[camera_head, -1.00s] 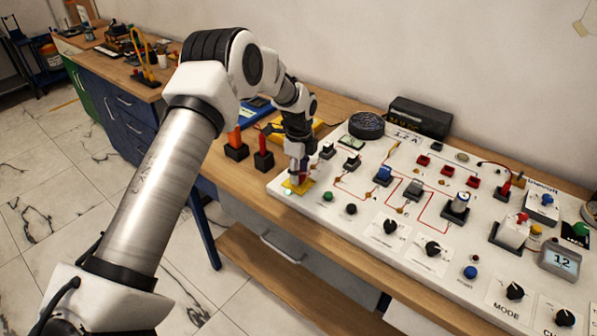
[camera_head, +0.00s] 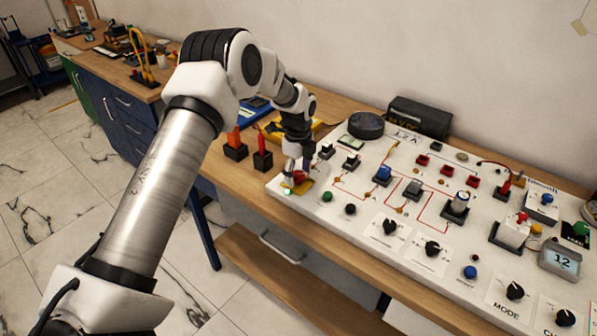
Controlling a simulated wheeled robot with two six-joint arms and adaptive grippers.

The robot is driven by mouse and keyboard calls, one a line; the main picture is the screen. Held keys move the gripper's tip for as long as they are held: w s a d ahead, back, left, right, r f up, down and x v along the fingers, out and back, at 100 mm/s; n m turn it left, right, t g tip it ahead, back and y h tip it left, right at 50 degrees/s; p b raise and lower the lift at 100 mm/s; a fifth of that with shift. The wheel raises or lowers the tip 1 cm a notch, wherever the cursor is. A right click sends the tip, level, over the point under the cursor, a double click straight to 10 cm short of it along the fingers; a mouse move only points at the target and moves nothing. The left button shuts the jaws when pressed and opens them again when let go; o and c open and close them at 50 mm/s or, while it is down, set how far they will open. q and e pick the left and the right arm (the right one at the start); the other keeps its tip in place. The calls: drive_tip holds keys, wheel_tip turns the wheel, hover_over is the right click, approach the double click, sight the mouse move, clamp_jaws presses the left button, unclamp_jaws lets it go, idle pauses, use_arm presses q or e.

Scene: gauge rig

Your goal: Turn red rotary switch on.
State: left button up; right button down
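The red rotary switch (camera_head: 299,176) sits on a yellow plate (camera_head: 305,188) at the near left corner of the white panel. Its red knob shows between the fingers of my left gripper (camera_head: 297,174), which points down over it from above. The two fingers stand apart on either side of the knob. Whether they touch it is too small to tell, and part of the knob and plate is hidden behind them. My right gripper is not in view.
The white panel (camera_head: 372,203) carries several other knobs, buttons and switches to the right. An orange switch block (camera_head: 235,145) and a red one (camera_head: 262,155) stand on the bench just left of my gripper. A black display box (camera_head: 420,117) stands behind the panel.

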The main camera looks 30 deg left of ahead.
sight(298, 174)
use_arm(q)
drive_tip(key=shift+r, duration=0.15)
wheel_tip(298, 174, up, 12)
idle(0.4)
